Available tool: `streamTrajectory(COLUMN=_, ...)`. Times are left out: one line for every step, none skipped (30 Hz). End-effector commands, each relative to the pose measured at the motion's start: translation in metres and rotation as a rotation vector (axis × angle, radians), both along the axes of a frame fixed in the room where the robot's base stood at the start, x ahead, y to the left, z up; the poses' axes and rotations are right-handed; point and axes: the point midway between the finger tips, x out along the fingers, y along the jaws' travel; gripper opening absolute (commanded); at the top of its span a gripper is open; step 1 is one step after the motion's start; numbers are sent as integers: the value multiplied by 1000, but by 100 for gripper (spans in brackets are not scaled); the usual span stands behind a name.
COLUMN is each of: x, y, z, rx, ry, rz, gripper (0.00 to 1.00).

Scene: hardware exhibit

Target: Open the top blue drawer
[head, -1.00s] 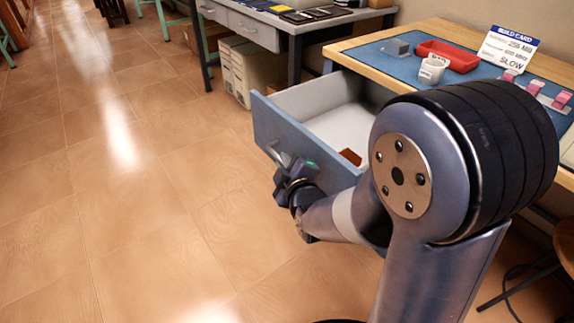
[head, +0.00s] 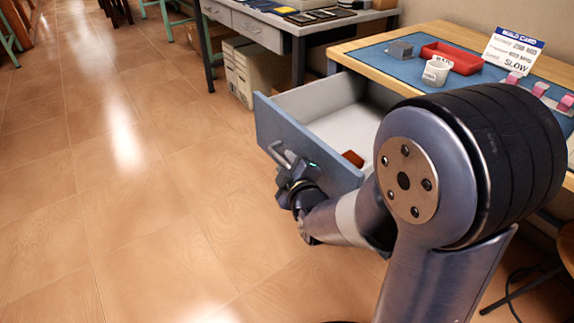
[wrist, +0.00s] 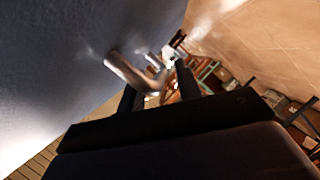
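The blue drawer (head: 300,140) under the wooden workbench is pulled well out, and its pale inside is visible. A small reddish-brown thing (head: 353,158) lies in it near the front. The metal bar handle (head: 280,156) is on the drawer's outer face; it also shows in the wrist view (wrist: 130,72). My gripper (head: 291,168) is at the handle, close to the drawer front. In the wrist view my gripper's two dark fingers (wrist: 158,90) stand apart with the end of the handle between them. Contact between fingers and handle cannot be made out clearly.
The workbench top has a blue mat (head: 380,62), a grey block (head: 400,48), a red tray (head: 452,57), a white mug (head: 436,72), pink-topped items and a build card (head: 513,47). A grey desk (head: 290,25) stands behind. The tiled floor at left is clear.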

Motion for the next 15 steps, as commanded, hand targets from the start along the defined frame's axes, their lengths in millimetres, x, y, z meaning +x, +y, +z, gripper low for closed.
streamTrajectory(x=-3, y=-1, z=2, rx=0, ry=-1, rz=0, gripper=33)
streamTrajectory(x=-6, y=-2, z=3, rx=0, ry=-1, rz=0, gripper=33)
streamTrajectory(x=-10, y=-3, z=4, rx=0, ry=0, rz=1, gripper=33)
streamTrajectory(x=-14, y=-4, z=5, rx=0, ry=0, rz=1, gripper=33)
streamTrajectory(x=-19, y=-6, z=6, rx=0, ry=0, rz=0, gripper=33)
streamTrajectory(x=-26, y=-8, z=8, rx=0, ry=0, rz=1, gripper=33)
streamTrajectory(x=-32, y=-10, z=9, rx=0, ry=1, rz=1, gripper=33)
streamTrajectory(x=-37, y=-12, z=11, rx=0, ry=0, rz=1, gripper=33)
streamTrajectory(x=-45, y=-14, z=13, rx=0, ry=0, rz=1, gripper=33)
streamTrajectory(x=-51, y=-16, z=14, rx=0, ry=0, rz=1, gripper=33)
streamTrajectory(x=-57, y=-18, z=16, rx=0, ry=0, rz=1, gripper=33)
streamTrajectory(x=-64, y=-20, z=17, rx=0, ry=0, rz=1, gripper=33)
streamTrajectory(x=-69, y=-21, z=18, rx=0, ry=0, rz=1, gripper=33)
streamTrajectory(x=-74, y=-23, z=19, rx=0, ry=0, rz=1, gripper=33)
streamTrajectory(x=-79, y=-25, z=20, rx=0, ry=0, rz=1, gripper=33)
